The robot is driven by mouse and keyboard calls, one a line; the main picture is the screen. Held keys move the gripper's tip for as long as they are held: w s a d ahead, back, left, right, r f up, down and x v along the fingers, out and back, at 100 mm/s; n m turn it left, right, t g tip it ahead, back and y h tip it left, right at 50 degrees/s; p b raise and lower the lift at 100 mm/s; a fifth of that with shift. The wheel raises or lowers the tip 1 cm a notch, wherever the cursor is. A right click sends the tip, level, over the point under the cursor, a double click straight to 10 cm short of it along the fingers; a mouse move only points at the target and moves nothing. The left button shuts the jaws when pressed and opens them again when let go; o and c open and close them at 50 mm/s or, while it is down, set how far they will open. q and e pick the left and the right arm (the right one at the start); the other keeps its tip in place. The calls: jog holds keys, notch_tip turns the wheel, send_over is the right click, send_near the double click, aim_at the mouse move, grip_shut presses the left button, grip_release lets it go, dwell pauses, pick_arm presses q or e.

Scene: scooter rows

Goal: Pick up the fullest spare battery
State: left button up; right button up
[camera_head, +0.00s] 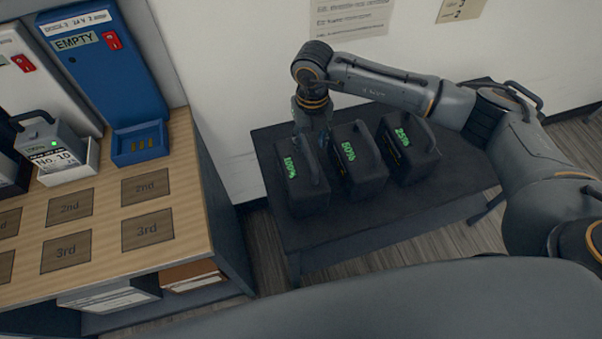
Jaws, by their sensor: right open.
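Three dark spare batteries with handles stand in a row on a low dark table (354,237). The left one (307,188) shows 100% in green. The middle one (357,160) shows 50%, and the right one (408,149) shows 25%. My right gripper (319,142) points down at the back of the 100% battery, close to its handle, with the 50% battery just to the right. It is open; whether it touches a battery cannot be told. My left gripper is not in view.
A wooden counter (100,224) with marked 2nd and 3rd spots stands at the left. A wall is behind the table.

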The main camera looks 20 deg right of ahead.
aim_at(307, 149)
jog(key=f, duration=0.2)
jog(key=f+p, duration=0.1)
jog(key=f, duration=0.2)
jog(key=shift+w+a+f, duration=0.2)
jog(key=shift+w+f, duration=0.05)
jog(key=shift+f, duration=0.05)
jog(key=shift+c, duration=0.3)
grip_shut()
jog(key=shift+w+r, duration=0.15)
jog(key=shift+r, duration=0.05)
